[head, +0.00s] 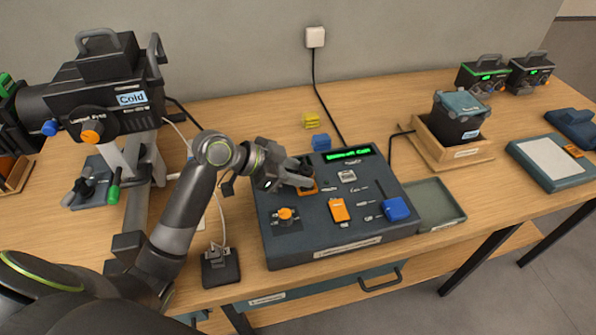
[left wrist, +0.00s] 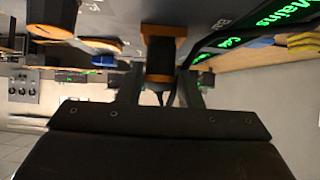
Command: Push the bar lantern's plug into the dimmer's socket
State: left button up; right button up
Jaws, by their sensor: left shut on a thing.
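The dimmer is the dark grey desk unit (head: 325,225) with a lit green display, in the middle of the table. My left gripper (head: 303,178) is over its upper left part, shut on a small dark plug. An orange-edged part (head: 308,190) shows just under the fingertips. In the left wrist view, my left gripper (left wrist: 161,88) has a finger on each side of the dark plug (left wrist: 160,68), directly at an orange-edged block (left wrist: 163,42). I cannot tell how deep the plug sits. A lantern labelled "Cold" (head: 110,95) stands at the left.
An orange knob (head: 286,214), an orange switch (head: 339,210) and a blue block (head: 396,209) are on the dimmer. A wooden tray (head: 427,148) holds a dark box at the right. An empty green-grey tray (head: 440,200) lies beside the dimmer. A black stand (head: 220,268) is at the front.

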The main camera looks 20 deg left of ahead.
pick_arm(q)
jog(key=shift+s+f, duration=0.1)
jog(key=shift+f, duration=0.2)
jog(key=o, duration=1.1)
jog(key=shift+r, duration=0.1)
jog(key=shift+r, duration=0.1)
jog(key=shift+a+r+p, duration=0.2)
jog(key=shift+p, duration=0.1)
jog(key=shift+p+v, duration=5.35)
jog(key=shift+v, duration=3.05)
jog(key=shift+s+f, duration=0.1)
jog(key=shift+f, duration=0.05)
